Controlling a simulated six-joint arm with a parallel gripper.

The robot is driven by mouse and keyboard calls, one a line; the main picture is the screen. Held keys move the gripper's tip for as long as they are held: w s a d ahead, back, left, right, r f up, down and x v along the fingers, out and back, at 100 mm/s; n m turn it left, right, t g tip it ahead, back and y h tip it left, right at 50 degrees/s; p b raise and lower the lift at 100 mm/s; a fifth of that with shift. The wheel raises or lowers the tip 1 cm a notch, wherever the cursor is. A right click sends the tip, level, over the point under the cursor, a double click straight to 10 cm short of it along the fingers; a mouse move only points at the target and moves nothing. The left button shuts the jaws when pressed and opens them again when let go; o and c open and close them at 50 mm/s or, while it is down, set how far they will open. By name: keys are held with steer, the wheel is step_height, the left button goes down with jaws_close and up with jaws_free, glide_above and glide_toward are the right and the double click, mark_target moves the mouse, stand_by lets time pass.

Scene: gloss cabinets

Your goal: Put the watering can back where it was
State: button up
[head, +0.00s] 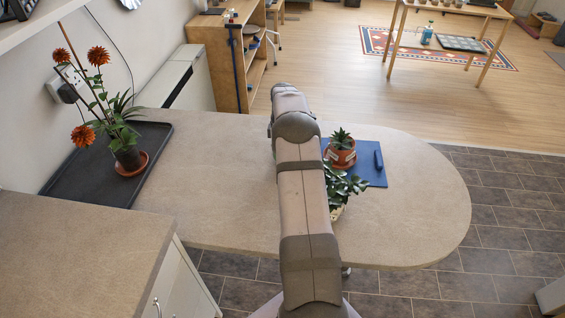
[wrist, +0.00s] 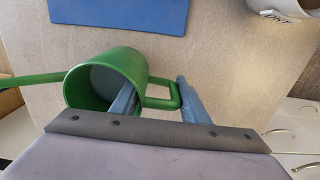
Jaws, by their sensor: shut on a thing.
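The green watering can (wrist: 128,68) is in the wrist view, its mouth facing the camera, with the spout reaching to the left edge and the square handle on the right. My gripper (wrist: 157,88) is shut on it, one finger in front of the mouth and the other beyond the handle. In the head view my arm hides the can and the gripper. Whether the can touches the counter I cannot tell. A blue mat (wrist: 120,14) lies on the counter beyond the can; it also shows in the head view (head: 374,178).
A potted succulent (head: 340,150) stands on the mat, a leafy plant (head: 346,186) beside it. A black tray (head: 72,178) with an orange-flowered plant (head: 125,155) is at the left. The counter (head: 220,165) is clear between the tray and my arm. Its rounded edge is at right.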

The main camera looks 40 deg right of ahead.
steer(key=shift+f, duration=1.1)
steer(key=shift+f, duration=0.15)
steer(key=o, duration=1.5)
step_height(320, 180, up, 12)
steer(key=shift+f+b, duration=0.15)
steer(key=shift+b, duration=0.95)
steer(key=shift+r, duration=0.3)
